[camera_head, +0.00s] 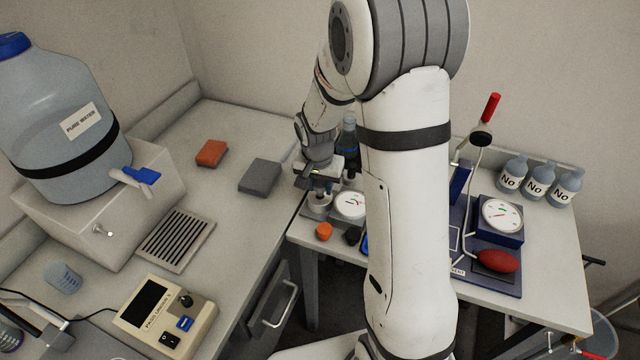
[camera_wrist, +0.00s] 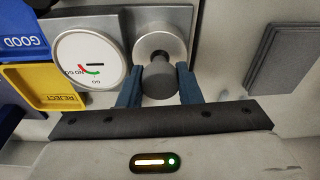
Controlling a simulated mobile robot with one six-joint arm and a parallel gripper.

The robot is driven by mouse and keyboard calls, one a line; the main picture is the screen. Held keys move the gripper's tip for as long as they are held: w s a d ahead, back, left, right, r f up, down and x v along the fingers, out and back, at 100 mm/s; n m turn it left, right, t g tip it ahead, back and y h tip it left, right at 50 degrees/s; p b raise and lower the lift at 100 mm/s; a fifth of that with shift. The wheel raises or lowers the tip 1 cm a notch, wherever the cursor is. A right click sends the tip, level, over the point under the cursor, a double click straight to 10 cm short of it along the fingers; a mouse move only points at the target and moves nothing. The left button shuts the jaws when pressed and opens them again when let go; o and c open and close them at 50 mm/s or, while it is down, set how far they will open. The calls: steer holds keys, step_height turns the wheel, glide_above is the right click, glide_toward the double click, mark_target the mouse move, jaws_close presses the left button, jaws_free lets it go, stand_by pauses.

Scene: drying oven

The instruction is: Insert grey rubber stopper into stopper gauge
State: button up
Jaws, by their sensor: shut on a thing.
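The grey rubber stopper (camera_wrist: 159,82) is held between the two blue fingers of my gripper (camera_wrist: 158,86) in the wrist view. The stopper gauge (camera_wrist: 117,14) has a round metal socket (camera_wrist: 160,40) and a white dial (camera_wrist: 88,58) beside it. The stopper overlaps the near edge of the socket in this view; I cannot tell whether it touches it or is above it. In the head view my gripper (camera_head: 319,181) is over the gauge's socket side, left of the dial (camera_head: 350,204). The stopper is not clear there.
A blue GOOD bin (camera_wrist: 22,42) and a yellow REJECT bin (camera_wrist: 45,88) stand beside the dial. An orange stopper (camera_head: 324,231) and a dark one (camera_head: 352,237) sit in front of the gauge. A dark bottle (camera_head: 347,137) stands close behind my gripper.

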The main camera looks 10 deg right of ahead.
steer(key=shift+f+b, duration=0.55)
steer(key=shift+f, duration=0.1)
steer(key=o, duration=1.5)
steer(key=shift+r, duration=0.1)
steer(key=shift+r+p, duration=2.45)
steer(key=shift+r, duration=1.45)
